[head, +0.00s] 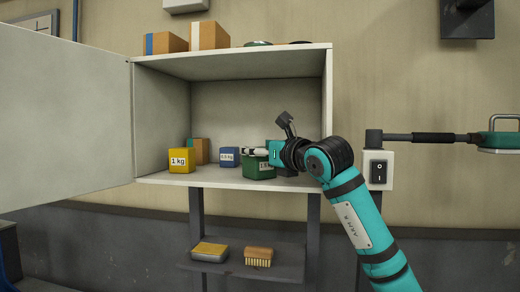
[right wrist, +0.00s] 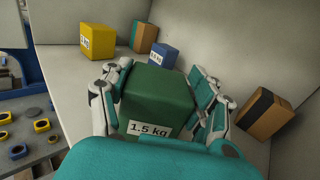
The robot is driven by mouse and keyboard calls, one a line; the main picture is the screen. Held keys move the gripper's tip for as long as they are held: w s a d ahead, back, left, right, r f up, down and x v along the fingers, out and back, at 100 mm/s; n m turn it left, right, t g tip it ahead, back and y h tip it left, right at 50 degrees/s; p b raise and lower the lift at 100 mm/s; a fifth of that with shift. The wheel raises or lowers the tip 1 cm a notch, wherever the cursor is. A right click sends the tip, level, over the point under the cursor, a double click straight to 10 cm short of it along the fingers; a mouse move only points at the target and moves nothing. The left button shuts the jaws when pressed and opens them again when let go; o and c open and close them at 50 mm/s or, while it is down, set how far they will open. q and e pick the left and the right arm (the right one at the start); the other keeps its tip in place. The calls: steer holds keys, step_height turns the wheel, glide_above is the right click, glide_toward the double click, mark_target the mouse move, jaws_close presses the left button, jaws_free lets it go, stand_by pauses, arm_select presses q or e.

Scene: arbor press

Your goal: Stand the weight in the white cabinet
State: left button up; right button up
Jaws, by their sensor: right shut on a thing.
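The white cabinet (head: 160,110) stands open, its door swung out to the left. My right gripper (head: 262,152) reaches inside near the right side and is shut on the green weight (head: 257,168), labelled 1.5 kg. In the right wrist view the fingers clasp two opposite sides of the green weight (right wrist: 158,98). The weight looks upright, at or just above the cabinet floor; I cannot tell whether it touches. A yellow 1 kg weight (head: 181,160) and a smaller blue weight (head: 229,157) stand to its left. My left gripper is not in view.
A brown and teal box (head: 201,150) stands behind the yellow weight. A brown box with a black stripe (right wrist: 264,115) stands right of my gripper. Below, a shelf (head: 285,268) holds a brush (head: 258,256) and a sponge-like block (head: 210,251). A switch box (head: 378,168) is right of the cabinet.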

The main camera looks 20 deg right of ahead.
steer(key=o, duration=1.7)
steer(key=shift+s, duration=0.2)
steer(key=shift+o, duration=0.2)
steer(key=s+b, duration=0.1)
steer(key=s, duration=0.1)
steer(key=s+b, duration=0.1)
steer(key=s, duration=0.1)
steer(key=s+d+b, duration=0.1)
steer(key=s, duration=0.1)
steer(key=shift+s+b, duration=0.3)
steer(key=shift+b, duration=0.1)
steer(key=shift+s+r, duration=0.1)
steer(key=shift+s, duration=0.3)
